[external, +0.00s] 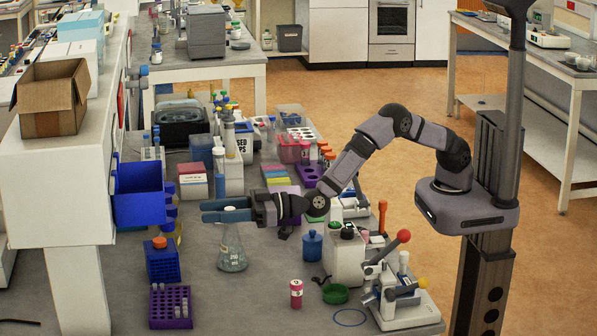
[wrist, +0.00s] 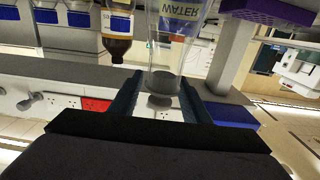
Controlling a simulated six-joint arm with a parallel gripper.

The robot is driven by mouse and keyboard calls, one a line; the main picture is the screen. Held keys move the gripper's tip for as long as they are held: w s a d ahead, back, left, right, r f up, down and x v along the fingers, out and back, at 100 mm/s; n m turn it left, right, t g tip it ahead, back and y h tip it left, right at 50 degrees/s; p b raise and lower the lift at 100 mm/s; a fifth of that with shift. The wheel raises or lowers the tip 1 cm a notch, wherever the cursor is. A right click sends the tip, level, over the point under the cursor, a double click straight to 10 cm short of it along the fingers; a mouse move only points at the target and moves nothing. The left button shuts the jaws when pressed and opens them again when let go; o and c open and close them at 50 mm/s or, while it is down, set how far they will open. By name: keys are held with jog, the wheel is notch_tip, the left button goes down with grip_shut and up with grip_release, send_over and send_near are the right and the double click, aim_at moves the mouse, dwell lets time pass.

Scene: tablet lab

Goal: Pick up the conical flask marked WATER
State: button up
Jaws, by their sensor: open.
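The conical flask (external: 232,254) is clear glass with grey-green contents and stands upright on the grey bench in the external view. Its WATER label reads upside down in the wrist view (wrist: 180,22), at the top centre. My gripper (external: 226,210) is level at the height of the flask's neck and hides part of it. In the wrist view my gripper (wrist: 158,95) has its two dark blue fingers apart, with the flask's narrow end showing between them. I cannot tell whether either finger touches the glass.
A blue rack with an orange cap (external: 163,263) and a purple tube rack (external: 170,307) stand left of the flask. A blue bin (external: 139,194) is mounted just beyond my fingertips. A blue jar (external: 312,246) and a pink-labelled tube (external: 296,293) stand to the right.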

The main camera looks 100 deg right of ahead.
grip_shut()
jog(key=shift+r, duration=0.2)
dwell(0.3)
